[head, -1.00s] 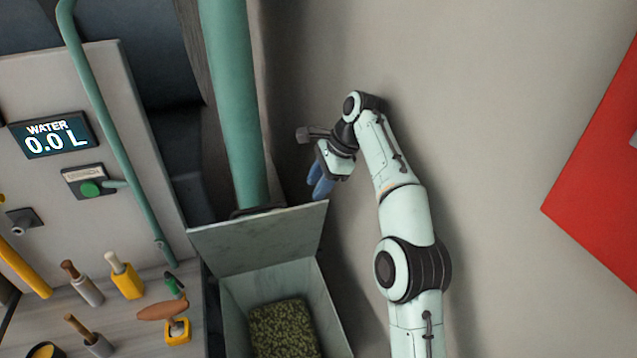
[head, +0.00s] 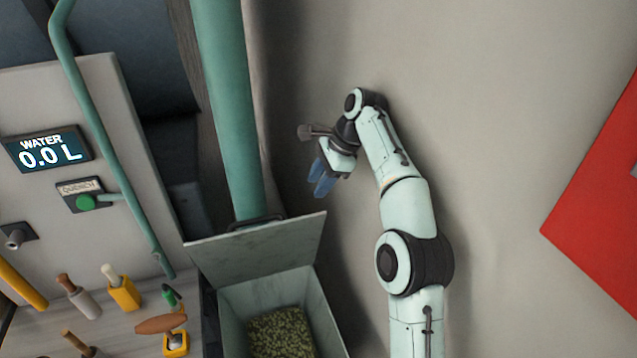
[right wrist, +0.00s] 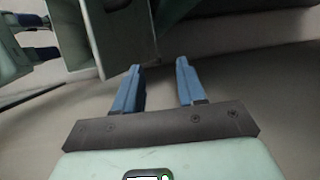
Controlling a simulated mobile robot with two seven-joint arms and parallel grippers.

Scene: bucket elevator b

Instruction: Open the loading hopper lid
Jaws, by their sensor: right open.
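The loading hopper (head: 322,300) is a grey-green box at the bottom centre of the head view, with speckled green-brown material (head: 281,332) inside. Its lid (head: 258,250) stands raised at the back edge, tilted up, so the hopper's mouth is open. A dark handle (head: 256,223) shows at the lid's upper edge. My right gripper (head: 321,178) is open and empty, above and to the right of the lid, apart from it. In the right wrist view its two blue fingers (right wrist: 157,88) are spread with nothing between them. My left gripper is not in view.
A green vertical pipe (head: 228,110) rises behind the lid. At left are a panel with a water display (head: 48,149), a green quench button (head: 86,202) and a bench with several handled tools (head: 122,290). A red panel (head: 600,190) is at far right. Floor between is clear.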

